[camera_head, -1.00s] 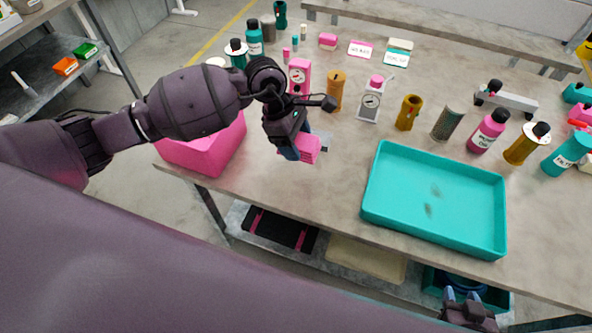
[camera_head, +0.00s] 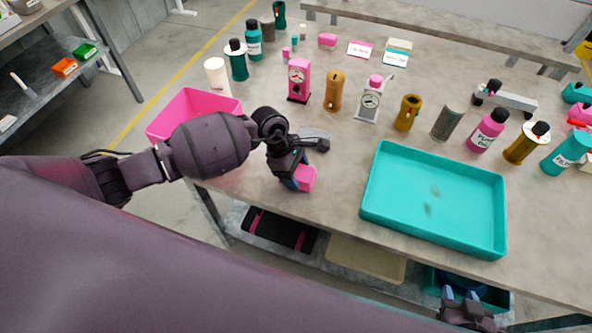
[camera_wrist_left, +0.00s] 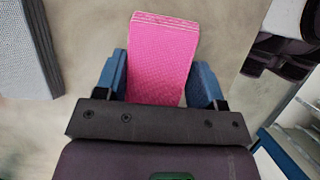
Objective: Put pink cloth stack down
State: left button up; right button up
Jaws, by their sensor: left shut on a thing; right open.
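The pink cloth stack (camera_head: 307,179) is at the near edge of the grey table, left of the teal tray. In the left wrist view the pink cloth stack (camera_wrist_left: 160,57) shows a textured top and layered far edge, between two blue fingers. My left gripper (camera_head: 294,183) is shut on it; the fingers hide part of the stack. I cannot tell whether the stack touches the tabletop. My right gripper (camera_head: 462,294) is open and empty, low at the bottom right, below the table edge.
A teal tray (camera_head: 377,212) lies to the right of the stack. A pink bin (camera_head: 190,104) stands at the table's left end, partly behind my left arm. A pink gauge (camera_head: 299,80), an orange cylinder (camera_head: 334,92) and several bottles stand further back. A grey item (camera_head: 314,136) lies behind the gripper.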

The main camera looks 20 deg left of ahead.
pick_arm(q)
jog(key=shift+f, duration=0.2)
jog(key=o, duration=1)
jog(key=shift+r, duration=0.1)
